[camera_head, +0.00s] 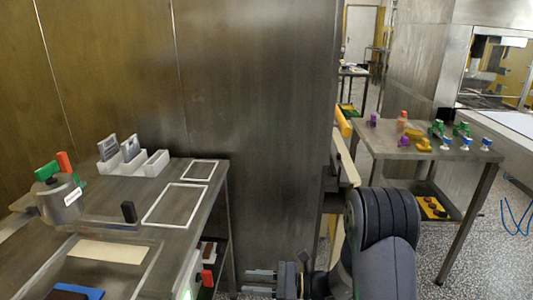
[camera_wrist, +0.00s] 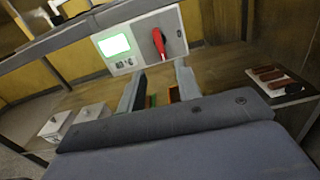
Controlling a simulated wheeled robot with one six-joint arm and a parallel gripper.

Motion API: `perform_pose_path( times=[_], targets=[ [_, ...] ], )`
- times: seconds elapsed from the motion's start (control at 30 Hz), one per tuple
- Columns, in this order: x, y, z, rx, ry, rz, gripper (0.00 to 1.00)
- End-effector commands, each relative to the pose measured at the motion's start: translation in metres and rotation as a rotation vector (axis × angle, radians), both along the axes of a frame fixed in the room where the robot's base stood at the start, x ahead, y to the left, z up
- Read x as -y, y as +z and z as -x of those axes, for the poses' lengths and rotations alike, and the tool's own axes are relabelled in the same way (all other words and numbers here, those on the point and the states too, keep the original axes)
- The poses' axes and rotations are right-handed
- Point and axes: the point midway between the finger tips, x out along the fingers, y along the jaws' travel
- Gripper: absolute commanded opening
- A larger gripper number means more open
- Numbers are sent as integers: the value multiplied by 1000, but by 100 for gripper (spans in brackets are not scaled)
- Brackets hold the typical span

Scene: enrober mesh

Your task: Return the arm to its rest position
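My gripper (camera_head: 261,282) is low in the middle of the head view, pointing left, beside the lower front of the left steel bench (camera_head: 216,225). Its two fingers are apart with nothing visible between them. In the wrist view my gripper (camera_wrist: 158,88) also shows two separated fingers, with a panel beyond them. The arm is bent, with a large dark joint at the lower right of the head view.
The panel carries a green screen (camera_wrist: 114,45) and a red lever (camera_wrist: 159,44). Brown bars (camera_wrist: 275,80) lie right, white boxes (camera_wrist: 75,122) left. The left bench holds a metal pot (camera_head: 62,200). A right table (camera_head: 372,142) carries several small coloured objects.

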Motion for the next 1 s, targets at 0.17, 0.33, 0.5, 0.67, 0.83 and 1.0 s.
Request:
perform_pose_path(
  times=[0.17, 0.33, 0.5, 0.67, 0.83, 1.0],
  targets=[
    [-6, 0, 1, 0, 5, 0, 33],
    [-34, 0, -2, 1, 5, 0, 33],
    [-66, 1, -4, 1, 6, 0, 33],
    [-97, 1, -6, 1, 6, 0, 33],
    [-97, -3, -8, 154, -1, 11, 33],
    [-97, -3, -8, 319, 0, 25, 33]
  ],
)
